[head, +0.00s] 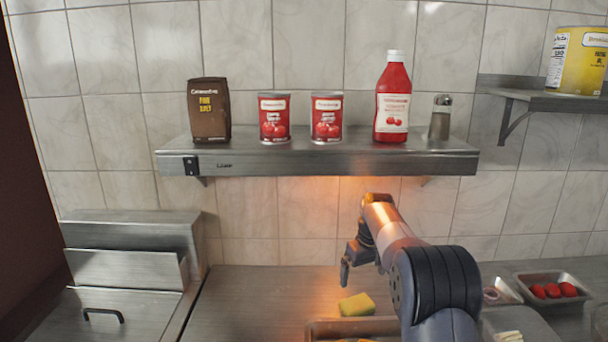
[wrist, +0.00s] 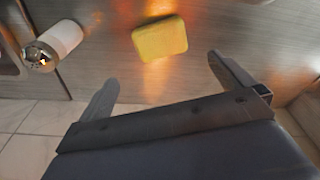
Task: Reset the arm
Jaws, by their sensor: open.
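My arm rises from the lower right in the head view and bends over the steel counter (head: 260,300). My gripper (head: 345,275) points down in front of the tiled wall, below the shelf. In the wrist view my gripper (wrist: 165,80) has its two fingers wide apart with nothing between them. A yellow and green sponge (head: 357,305) lies on the counter below the gripper. It also shows in the wrist view (wrist: 160,39), beyond the fingertips and apart from them.
A steel shelf (head: 320,162) holds a brown bag (head: 208,112), two red cans, a red bottle (head: 392,100) and a shaker (head: 440,118). Trays (head: 548,290) with food stand at the right. A lidded steel unit (head: 130,265) stands left. A white cylinder (wrist: 62,38) shows in the wrist view.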

